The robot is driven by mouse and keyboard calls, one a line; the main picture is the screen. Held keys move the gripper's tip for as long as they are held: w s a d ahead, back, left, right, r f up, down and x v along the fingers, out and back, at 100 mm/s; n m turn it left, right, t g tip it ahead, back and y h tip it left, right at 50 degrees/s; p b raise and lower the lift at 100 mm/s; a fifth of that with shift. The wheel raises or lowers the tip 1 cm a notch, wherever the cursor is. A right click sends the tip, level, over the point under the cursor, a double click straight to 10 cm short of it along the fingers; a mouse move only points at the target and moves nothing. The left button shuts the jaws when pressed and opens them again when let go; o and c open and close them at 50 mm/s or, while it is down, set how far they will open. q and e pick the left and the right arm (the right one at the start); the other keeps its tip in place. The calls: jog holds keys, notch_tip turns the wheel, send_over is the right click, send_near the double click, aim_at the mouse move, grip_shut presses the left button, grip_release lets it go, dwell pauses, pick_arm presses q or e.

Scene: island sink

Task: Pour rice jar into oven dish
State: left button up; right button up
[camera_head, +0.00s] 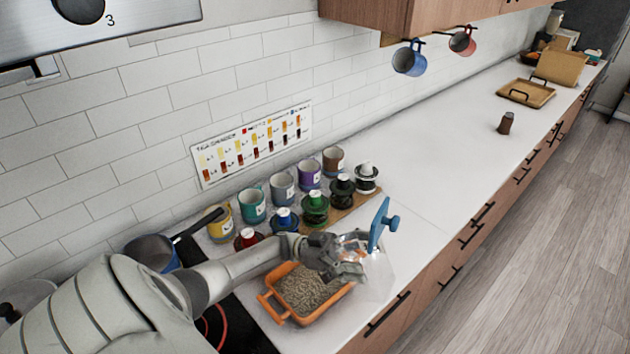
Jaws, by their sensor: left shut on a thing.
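The orange oven dish (275,309) sits on the white counter beside the black cooktop. A wide layer of grey-brown rice (303,288) lies in it. My left gripper (352,263) is over the dish's right end, shut on the clear jar (378,278). The jar is see-through and faint against the counter; its exact tilt and any grains left inside are hard to tell. A blue lid-like part (379,225) stands up at the jar's far side. My gripper hides part of the jar and the dish's far right corner. My right gripper is not in view.
Several colored mugs (252,205) and lidded jars (316,207) stand in rows behind the dish. A dark blue pan (152,252) is on the left. A small brown shaker (506,123) and a wooden tray (526,93) are farther along. The counter between is clear.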

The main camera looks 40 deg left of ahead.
aim_at(377, 251)
pick_arm(q)
jog(key=shift+d+f+y, duration=0.2)
jog(key=shift+f+y, duration=0.2)
jog(key=shift+f, duration=0.15)
jog(key=shift+w+d+r+g+y+p, duration=0.2)
jog(key=shift+d+r+g+y+p, duration=0.15)
jog(key=shift+y+p, duration=0.6)
jog(key=shift+d+f+p, duration=0.25)
jog(key=shift+f+p, duration=0.05)
jog(key=shift+p, duration=0.05)
jog(key=shift+d+f+y, duration=0.1)
jog(key=shift+f+y, duration=0.1)
jog(key=shift+y, duration=0.05)
jog(key=shift+w+d+f+g+y, duration=0.15)
jog(key=shift+d+g+y, duration=0.1)
jog(key=shift+y, duration=0.35)
jog(key=shift+d+r, duration=0.1)
jog(key=shift+r, duration=2.4)
